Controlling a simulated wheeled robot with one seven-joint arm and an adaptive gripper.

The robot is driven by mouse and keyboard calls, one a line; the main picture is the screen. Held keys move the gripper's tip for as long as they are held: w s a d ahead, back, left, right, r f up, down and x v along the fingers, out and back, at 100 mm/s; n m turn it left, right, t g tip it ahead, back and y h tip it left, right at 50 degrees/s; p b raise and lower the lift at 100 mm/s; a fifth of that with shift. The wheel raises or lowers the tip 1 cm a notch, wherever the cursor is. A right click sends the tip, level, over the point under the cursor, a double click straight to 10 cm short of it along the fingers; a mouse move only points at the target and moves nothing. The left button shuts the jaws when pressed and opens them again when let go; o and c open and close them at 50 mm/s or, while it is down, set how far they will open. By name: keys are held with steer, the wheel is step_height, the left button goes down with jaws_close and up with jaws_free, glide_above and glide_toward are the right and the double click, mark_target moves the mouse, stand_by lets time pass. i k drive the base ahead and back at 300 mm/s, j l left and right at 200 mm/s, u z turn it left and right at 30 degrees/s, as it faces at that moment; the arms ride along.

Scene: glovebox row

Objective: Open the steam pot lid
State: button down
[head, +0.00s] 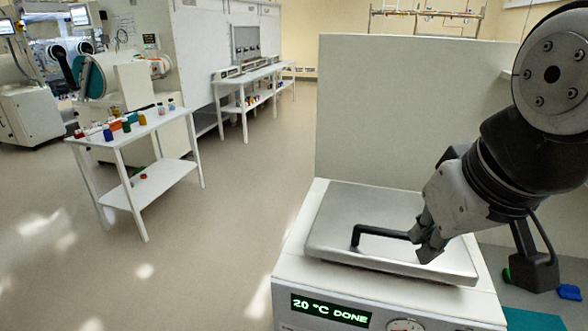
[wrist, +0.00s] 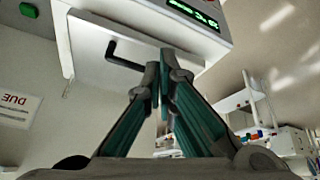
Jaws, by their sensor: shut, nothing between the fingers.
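The steam pot (head: 385,296) is a white box with a green display reading "20 °C DONE" and a round dial on its front. Its flat grey metal lid (head: 335,222) lies down on top, looking closed. A black bar handle (head: 380,232) stands on the lid; it also shows in the wrist view (wrist: 122,60). My gripper (head: 428,248) is at the handle's right end, low over the lid, its fingers together and empty. In the wrist view my fingertips (wrist: 163,68) sit beside the handle end; I cannot tell whether they touch it. The gripper hides that end of the handle.
A tall pale panel (head: 400,110) stands directly behind the pot. A small white table (head: 130,138) with coloured bottles stands at the left, and a long bench (head: 250,85) is farther back. Blue and green items (head: 569,292) lie right of the pot. Open floor (head: 220,230) lies left of it.

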mark_target(368, 227)
steer(key=k+l, duration=0.2)
steer(key=l, duration=0.2)
steer(key=k+l, duration=0.2)
steer(key=l, duration=0.15)
steer(key=k+l, duration=0.2)
steer(key=l, duration=0.2)
